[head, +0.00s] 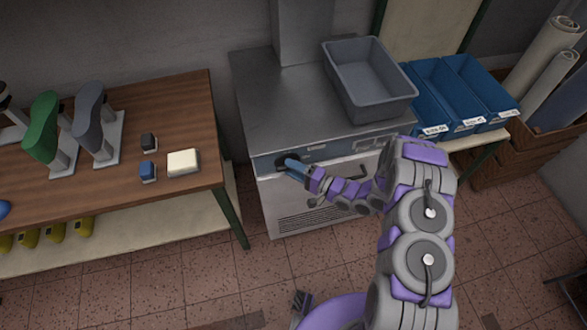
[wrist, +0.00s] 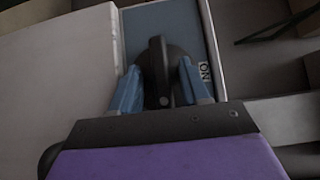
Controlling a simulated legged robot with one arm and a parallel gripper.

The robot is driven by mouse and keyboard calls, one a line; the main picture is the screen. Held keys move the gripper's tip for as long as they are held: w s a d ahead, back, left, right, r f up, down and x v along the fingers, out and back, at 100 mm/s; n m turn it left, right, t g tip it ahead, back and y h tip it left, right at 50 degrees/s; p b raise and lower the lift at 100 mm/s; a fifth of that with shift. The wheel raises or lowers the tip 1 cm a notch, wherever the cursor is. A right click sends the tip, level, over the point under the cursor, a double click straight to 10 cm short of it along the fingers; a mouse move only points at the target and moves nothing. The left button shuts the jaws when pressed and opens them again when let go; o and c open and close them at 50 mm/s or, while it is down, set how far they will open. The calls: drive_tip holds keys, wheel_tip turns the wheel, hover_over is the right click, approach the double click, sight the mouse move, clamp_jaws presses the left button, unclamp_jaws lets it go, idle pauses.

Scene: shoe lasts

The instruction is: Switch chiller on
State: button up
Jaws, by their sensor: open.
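The chiller (head: 285,200) is a grey metal cabinet in the middle of the head view, with a blue control strip (wrist: 197,30) along its upper front. A black rotary knob (wrist: 157,62) with a raised bar grip sits on the strip. An ON label (wrist: 204,72) is to the right of the knob in the wrist view. My gripper (head: 289,163) is at the left part of the strip. Its two blue fingers are open, one on each side of the knob's bar; I cannot tell whether they touch it. The fingers partly hide the knob's base.
A grey bin (head: 370,85) stands on the chiller top. A wooden table (head: 190,110) with shoe lasts and small blocks is on the left. Blue trays (head: 465,95) stand on a bench at right. The tiled floor (head: 170,290) in front is mostly clear.

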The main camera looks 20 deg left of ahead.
drive_tip(key=shift+a, duration=0.1)
drive_tip(key=shift+a, duration=0.1)
drive_tip(key=shift+c, duration=0.7)
drive_tip(key=shift+d, duration=0.2)
clamp_jaws()
